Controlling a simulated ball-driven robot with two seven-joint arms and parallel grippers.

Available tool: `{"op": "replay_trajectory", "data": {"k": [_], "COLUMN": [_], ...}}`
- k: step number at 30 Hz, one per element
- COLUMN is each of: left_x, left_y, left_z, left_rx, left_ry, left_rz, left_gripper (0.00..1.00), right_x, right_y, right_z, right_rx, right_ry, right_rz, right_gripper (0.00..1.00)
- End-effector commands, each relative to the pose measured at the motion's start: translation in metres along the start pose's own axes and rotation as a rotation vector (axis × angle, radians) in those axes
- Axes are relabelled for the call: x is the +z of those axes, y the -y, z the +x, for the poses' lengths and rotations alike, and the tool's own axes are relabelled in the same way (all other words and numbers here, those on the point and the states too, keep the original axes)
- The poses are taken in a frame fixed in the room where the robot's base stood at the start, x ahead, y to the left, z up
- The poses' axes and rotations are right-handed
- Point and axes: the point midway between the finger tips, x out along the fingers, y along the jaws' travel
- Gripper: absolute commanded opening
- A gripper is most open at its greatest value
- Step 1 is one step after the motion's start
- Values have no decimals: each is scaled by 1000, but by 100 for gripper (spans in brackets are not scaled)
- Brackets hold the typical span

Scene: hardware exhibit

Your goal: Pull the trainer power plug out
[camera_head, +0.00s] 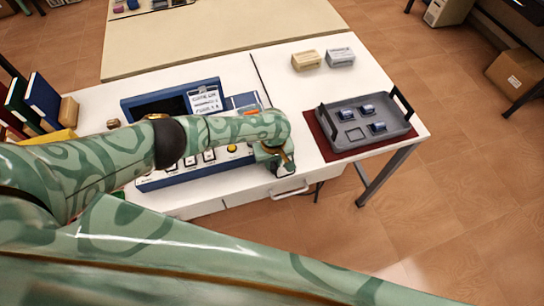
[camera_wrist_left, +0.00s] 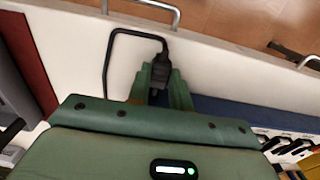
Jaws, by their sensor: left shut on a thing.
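The trainer (camera_head: 178,181) is a blue console with a dark screen and a row of keys on the white bench. Its blue edge also shows in the left wrist view (camera_wrist_left: 225,108). My left gripper (camera_head: 277,160) is low at the trainer's right end. In the left wrist view my left gripper (camera_wrist_left: 161,86) is shut on the black power plug (camera_wrist_left: 160,68), with a finger on each side. A black cord (camera_wrist_left: 108,55) loops from the plug over the white bench top. The plug's far end is hidden, so I cannot tell whether it sits in the socket. My right gripper is not in view.
A grey tray (camera_head: 345,110) with small parts stands on a dark red mat (camera_head: 318,133) right of the trainer. Two small boxes (camera_head: 306,60) (camera_head: 340,57) lie behind it. Books (camera_head: 43,97) stand at left. The bench's front edge and a drawer handle (camera_head: 290,190) are close to the gripper.

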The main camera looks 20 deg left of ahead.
Motion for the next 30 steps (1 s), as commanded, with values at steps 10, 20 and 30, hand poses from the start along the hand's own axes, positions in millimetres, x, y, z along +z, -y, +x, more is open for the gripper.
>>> {"op": "replay_trajectory", "data": {"k": [10,20,30], "left_x": [3,2,2], "left_y": [-4,-1,-3], "left_z": [-1,-18,-108], "left_rx": [8,4,6], "left_ry": [6,4,4], "left_rz": [1,2,3], "left_gripper": [44,44,44], "right_x": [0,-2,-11], "right_y": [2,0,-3], "right_z": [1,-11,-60], "right_rx": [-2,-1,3], "right_ry": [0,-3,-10], "right_rz": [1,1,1], "right_gripper": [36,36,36]}}
